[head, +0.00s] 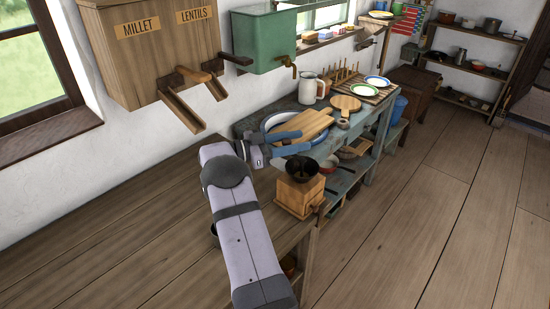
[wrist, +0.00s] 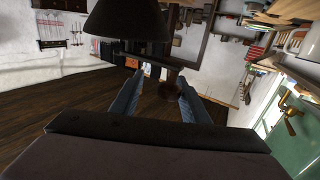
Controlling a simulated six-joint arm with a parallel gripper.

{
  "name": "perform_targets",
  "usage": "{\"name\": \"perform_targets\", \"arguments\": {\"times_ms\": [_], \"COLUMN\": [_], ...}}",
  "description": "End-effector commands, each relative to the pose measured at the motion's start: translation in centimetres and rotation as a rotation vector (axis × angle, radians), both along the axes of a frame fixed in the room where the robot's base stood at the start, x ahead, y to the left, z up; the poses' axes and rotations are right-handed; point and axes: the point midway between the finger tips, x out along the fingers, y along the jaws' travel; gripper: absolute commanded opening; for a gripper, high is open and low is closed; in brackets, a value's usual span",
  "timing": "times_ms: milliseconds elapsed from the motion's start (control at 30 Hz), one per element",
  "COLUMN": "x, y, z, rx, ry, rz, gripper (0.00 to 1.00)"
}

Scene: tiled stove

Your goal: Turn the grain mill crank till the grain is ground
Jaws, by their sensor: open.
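The grain mill (head: 296,196) is a wooden box with a dark hopper (head: 302,169) on top, at the right end of the wooden counter. My gripper (head: 306,142) is open, its blue fingers just above and behind the hopper in the head view. In the wrist view a dark cone, apparently the hopper (wrist: 127,20), fills the top. A brown knob on a dark stem, apparently the crank knob (wrist: 168,88), shows between the open fingertips (wrist: 162,82). I cannot tell whether it touches them. The crank is not clear in the head view.
The wooden counter (head: 90,230) is bare at left. Behind the mill, a blue-grey table (head: 245,125) holds boards, a mug (head: 308,88) and plates. A green tank (head: 263,42) with a brass tap and a wooden millet and lentils bin (head: 150,70) hang on the wall. Floor is clear at right.

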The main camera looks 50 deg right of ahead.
Motion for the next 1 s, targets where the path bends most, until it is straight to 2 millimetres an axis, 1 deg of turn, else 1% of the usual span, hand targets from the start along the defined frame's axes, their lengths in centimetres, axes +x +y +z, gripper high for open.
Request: {"name": "perform_targets", "arguments": {"times_ms": [33, 567, 1000], "x": [0.0, 0.2, 0.0], "y": [0.1, 1.3, 2.4], "z": [0.2, 0.1, 0.0], "rx": [0.001, 0.002, 0.003], "ry": [0.001, 0.001, 0.002], "rz": [0.019, 0.267, 0.526], "gripper": [0.42, 0.42, 0.42]}}
